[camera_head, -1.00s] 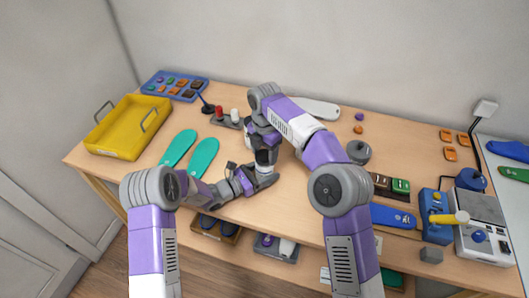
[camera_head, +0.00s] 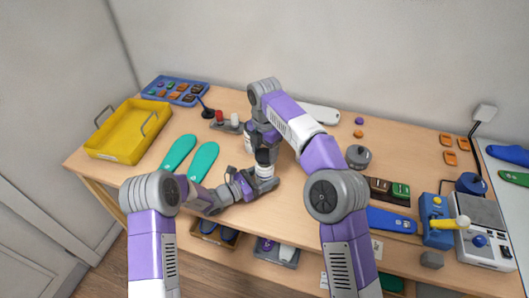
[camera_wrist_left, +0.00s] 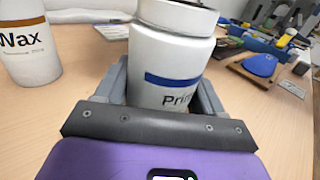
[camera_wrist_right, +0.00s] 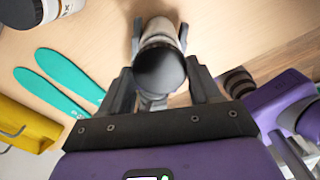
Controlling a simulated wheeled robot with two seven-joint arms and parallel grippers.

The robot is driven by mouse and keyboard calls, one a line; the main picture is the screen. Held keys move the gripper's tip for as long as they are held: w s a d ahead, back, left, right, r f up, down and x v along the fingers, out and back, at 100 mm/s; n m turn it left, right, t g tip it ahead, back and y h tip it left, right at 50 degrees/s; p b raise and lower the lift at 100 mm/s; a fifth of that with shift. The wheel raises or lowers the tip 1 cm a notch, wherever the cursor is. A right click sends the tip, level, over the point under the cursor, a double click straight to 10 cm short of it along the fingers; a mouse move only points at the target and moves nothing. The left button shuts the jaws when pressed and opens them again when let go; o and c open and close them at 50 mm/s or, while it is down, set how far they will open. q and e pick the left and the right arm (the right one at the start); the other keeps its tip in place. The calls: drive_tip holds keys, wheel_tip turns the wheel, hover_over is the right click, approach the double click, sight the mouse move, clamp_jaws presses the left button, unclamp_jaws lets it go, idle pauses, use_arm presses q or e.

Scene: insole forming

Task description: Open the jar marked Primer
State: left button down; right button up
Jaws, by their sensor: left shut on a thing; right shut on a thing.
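The white jar with a blue band and the letters "Prim" (camera_wrist_left: 165,72) stands between the fingers of my left gripper (camera_wrist_left: 160,95), which is shut on it. The jar also shows in the head view (camera_head: 264,170), mid-table. My right gripper (camera_wrist_right: 160,45) comes from above and is shut on the dark round lid (camera_wrist_right: 160,72), with the pale jar beyond it. The jar's top is cut off in the left wrist view. I cannot tell whether the lid is apart from the neck.
A white jar marked Wax (camera_wrist_left: 28,50) stands close beside the Primer jar. Teal insoles (camera_head: 190,155) and a yellow tray (camera_head: 128,128) lie left. A grey round object (camera_head: 358,157) and a blue machine (camera_head: 437,222) are right. The front middle of the table is clear.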

sight(265, 154)
drive_tip(key=shift+r, duration=1.6)
use_arm(q)
drive_tip(key=shift+c, duration=0.2)
unclamp_jaws()
drive_tip(key=shift+a, duration=0.1)
